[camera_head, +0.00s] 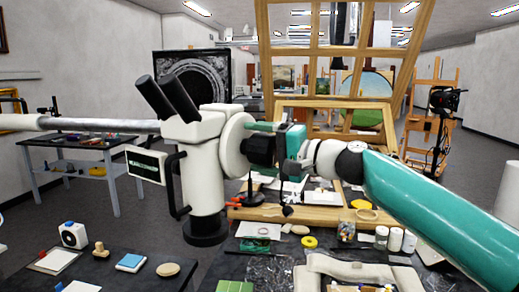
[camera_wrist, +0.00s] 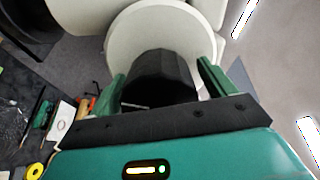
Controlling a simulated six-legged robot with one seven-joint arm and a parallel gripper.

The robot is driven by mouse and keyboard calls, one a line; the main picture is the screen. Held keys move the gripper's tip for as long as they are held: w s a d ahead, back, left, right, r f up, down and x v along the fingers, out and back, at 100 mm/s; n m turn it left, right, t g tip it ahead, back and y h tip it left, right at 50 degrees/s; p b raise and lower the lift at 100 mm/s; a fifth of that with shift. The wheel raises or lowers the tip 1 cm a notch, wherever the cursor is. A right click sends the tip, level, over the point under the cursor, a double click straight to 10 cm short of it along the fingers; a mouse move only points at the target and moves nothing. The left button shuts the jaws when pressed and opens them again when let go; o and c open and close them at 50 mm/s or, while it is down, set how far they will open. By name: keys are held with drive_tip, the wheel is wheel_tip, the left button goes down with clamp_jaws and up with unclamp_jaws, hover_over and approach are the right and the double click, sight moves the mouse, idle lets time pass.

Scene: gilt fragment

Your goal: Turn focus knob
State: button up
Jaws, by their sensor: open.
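The white microscope (camera_head: 207,150) with two black eyepieces stands in the middle of the head view. Its black focus knob (camera_head: 262,150) sticks out to the right from a round white disc (camera_head: 234,143). My teal gripper (camera_head: 268,147) comes in from the right, level with the knob. In the wrist view the dark knob (camera_wrist: 160,78) lies between the two green fingers of my gripper (camera_wrist: 163,80), in front of the white disc (camera_wrist: 135,30). The fingers are open on either side of the knob. A gap shows at the right finger; contact at the left is unclear.
A dark worktable (camera_head: 120,262) below holds small objects. A wooden frame (camera_head: 385,115) stands behind my gripper. Jars (camera_head: 381,237) and a yellow ring (camera_head: 309,242) lie on the right bench.

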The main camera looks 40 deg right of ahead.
drive_tip(key=v, duration=1.3)
drive_tip(key=shift+s+d, duration=0.15)
drive_tip(key=shift+s, duration=0.2)
drive_tip(key=shift+r, duration=0.1)
idle(0.7)
